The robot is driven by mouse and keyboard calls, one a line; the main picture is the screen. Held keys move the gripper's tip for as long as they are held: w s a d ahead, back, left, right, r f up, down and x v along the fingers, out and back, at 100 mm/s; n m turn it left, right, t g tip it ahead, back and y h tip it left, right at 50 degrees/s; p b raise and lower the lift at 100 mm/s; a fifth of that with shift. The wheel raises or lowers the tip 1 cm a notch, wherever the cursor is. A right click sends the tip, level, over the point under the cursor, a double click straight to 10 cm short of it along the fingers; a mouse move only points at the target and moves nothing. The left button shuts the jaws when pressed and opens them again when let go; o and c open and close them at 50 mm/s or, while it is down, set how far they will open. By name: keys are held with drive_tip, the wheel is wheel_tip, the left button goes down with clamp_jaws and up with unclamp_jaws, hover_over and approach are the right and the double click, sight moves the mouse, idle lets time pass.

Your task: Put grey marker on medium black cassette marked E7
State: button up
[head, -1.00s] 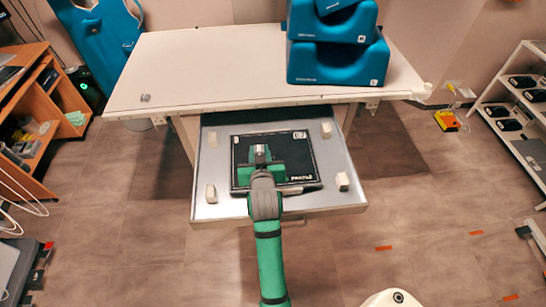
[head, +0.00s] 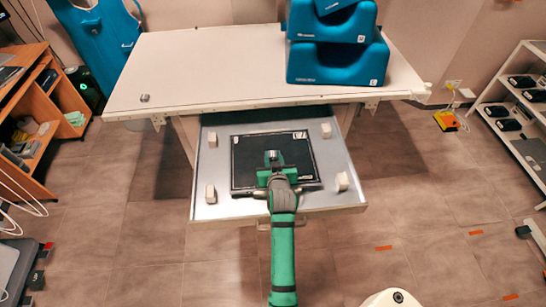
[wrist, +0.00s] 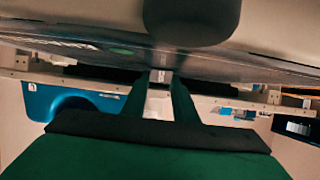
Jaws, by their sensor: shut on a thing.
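The black cassette (head: 243,172) lies flat in the pulled-out tray, with a white label, which seems to read E7, at its far right corner. My gripper (head: 273,162) is over the cassette's middle to right part, with its fingers pointing away from me. It is shut on a small grey marker (head: 271,154), which shows at the fingertips. In the wrist view the green fingers (wrist: 160,95) close on a pale grey piece (wrist: 161,77). I cannot tell whether the marker touches the cassette. My gripper hides the cassette's near middle edge.
The tray (head: 225,208) holds several off-white blocks near its corners, such as one at the right (head: 342,181). Another small grey piece (head: 144,98) lies on the white table (head: 220,75). Blue foam blocks (head: 335,62) stand at the table's right. Shelves (head: 520,95) stand far right.

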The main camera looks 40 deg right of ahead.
drive_tip(key=o, duration=1.1)
drive_tip(key=shift+f, duration=0.1)
drive_tip(key=shift+c, duration=0.2)
drive_tip(key=shift+r, duration=0.2)
drive_tip(key=v, duration=1.2)
drive_tip(key=shift+f, duration=0.1)
drive_tip(key=shift+a, duration=0.1)
